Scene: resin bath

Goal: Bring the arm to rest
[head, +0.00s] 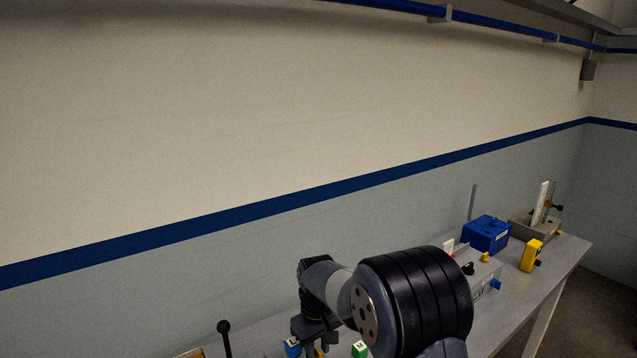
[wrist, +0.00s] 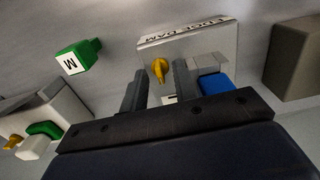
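My arm crosses the lower middle of the head view, with my gripper (head: 318,338) low over the bench, partly cut off by the frame's bottom edge. In the wrist view my gripper (wrist: 158,78) has its two dark fingers apart. A yellow knob (wrist: 160,68) shows beyond the gap, and a small pale patch lies between the finger bases. I see nothing clearly clasped. A light plate lettered "EDGE DAM" (wrist: 205,43) lies beyond the fingers.
A green block marked M (wrist: 78,58) and a blue piece (wrist: 215,84) are near the fingers. On the bench (head: 545,278) stand a blue box (head: 487,234), a yellow device (head: 531,255) and a grey block (head: 527,226) with a white slab. Open space lies above, before the wall.

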